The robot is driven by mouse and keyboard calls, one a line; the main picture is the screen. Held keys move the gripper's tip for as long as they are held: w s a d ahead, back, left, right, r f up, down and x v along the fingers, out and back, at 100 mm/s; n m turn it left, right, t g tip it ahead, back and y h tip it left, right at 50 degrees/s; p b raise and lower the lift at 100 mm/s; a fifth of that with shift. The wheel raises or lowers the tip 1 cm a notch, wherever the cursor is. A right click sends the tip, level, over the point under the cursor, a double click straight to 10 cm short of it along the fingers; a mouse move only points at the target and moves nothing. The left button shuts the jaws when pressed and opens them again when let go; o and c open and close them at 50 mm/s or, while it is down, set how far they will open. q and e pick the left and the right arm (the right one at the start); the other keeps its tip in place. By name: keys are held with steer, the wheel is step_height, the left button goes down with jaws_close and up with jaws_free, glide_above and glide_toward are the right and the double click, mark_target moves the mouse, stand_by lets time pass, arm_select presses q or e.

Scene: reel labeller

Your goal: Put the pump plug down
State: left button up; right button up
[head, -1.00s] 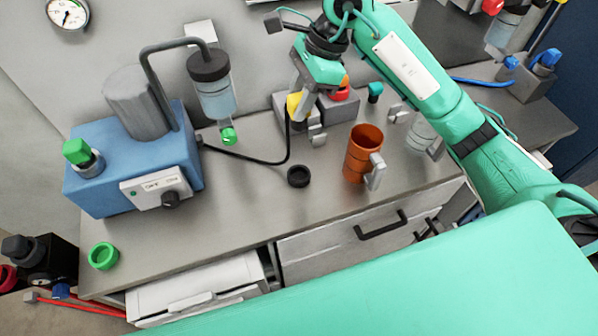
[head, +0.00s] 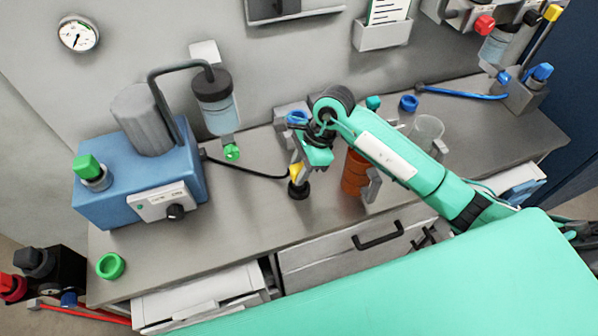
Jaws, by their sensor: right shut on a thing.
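The yellow pump plug (head: 295,170) is between the fingers of my right gripper (head: 298,177), which is shut on it. The plug is directly above the black ring (head: 299,190) on the bench; I cannot tell whether they touch. The plug's black cable (head: 245,168) runs left to the blue pump (head: 142,175). The grey socket block (head: 290,112) is behind the gripper, partly hidden by my arm. My left gripper is not in view.
An orange mug (head: 354,178) stands just right of the gripper, partly covered by my arm. A glass beaker (head: 426,132) is farther right. A green ring (head: 110,266) lies at the front left. The bench top (head: 225,235) is clear in front of the pump.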

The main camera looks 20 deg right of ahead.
step_height(320, 180, down, 2)
steer(key=shift+f, duration=0.3)
steer(key=shift+f, duration=0.15)
steer(key=o, duration=1.1)
steer(key=shift+c, duration=0.2)
